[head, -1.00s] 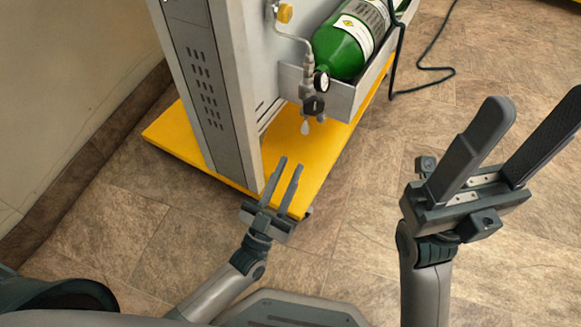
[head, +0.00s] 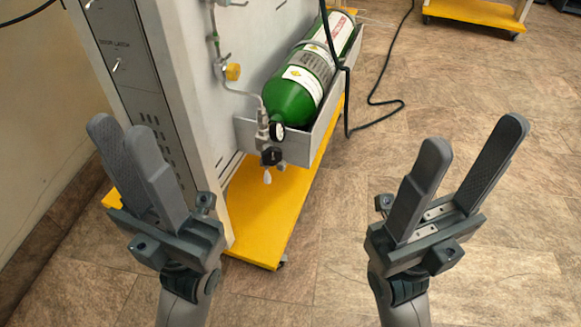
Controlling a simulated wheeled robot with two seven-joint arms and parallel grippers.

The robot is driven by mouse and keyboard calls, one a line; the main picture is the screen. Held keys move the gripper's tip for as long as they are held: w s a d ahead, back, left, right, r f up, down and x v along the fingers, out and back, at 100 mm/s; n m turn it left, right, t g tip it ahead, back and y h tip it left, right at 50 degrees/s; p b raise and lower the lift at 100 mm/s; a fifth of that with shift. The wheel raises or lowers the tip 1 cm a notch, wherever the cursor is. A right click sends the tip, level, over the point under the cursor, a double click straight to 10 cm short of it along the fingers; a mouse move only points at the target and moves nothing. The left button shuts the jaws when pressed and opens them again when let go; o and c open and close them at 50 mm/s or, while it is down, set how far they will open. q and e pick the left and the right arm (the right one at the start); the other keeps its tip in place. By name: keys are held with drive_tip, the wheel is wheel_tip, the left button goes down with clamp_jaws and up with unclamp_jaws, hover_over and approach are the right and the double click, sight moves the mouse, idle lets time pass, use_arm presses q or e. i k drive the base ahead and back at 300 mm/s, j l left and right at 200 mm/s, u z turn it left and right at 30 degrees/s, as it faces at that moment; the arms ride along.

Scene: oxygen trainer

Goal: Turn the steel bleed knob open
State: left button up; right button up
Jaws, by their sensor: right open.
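The steel bleed knob cannot be told for sure at this size. Small fittings sit on the steel pipework on the grey panel: a yellow knob (head: 232,71), a steel valve body (head: 262,122) by the green cylinder, and a black knob (head: 271,156) with a pale, drop-shaped tip below it. My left gripper (head: 121,130) is empty, fingers up, in front of the cabinet's left side, left of the pipework. Its fingers overlap in view but look apart. My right gripper (head: 470,135) is open and empty over the floor, well right of the cylinder. Neither touches the fittings.
The green cylinder (head: 291,103) lies in a grey tray (head: 300,150) on the cabinet's side. A round gauge (head: 277,131) sits at its valve. A yellow base (head: 262,215) juts out below. A black hose (head: 375,112) hangs to the floor.

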sight(281, 166)
drive_tip(key=i+l+u, duration=0.35)
drive_tip(key=l, duration=1)
drive_tip(key=l+u, duration=0.35)
drive_tip(key=l, duration=1)
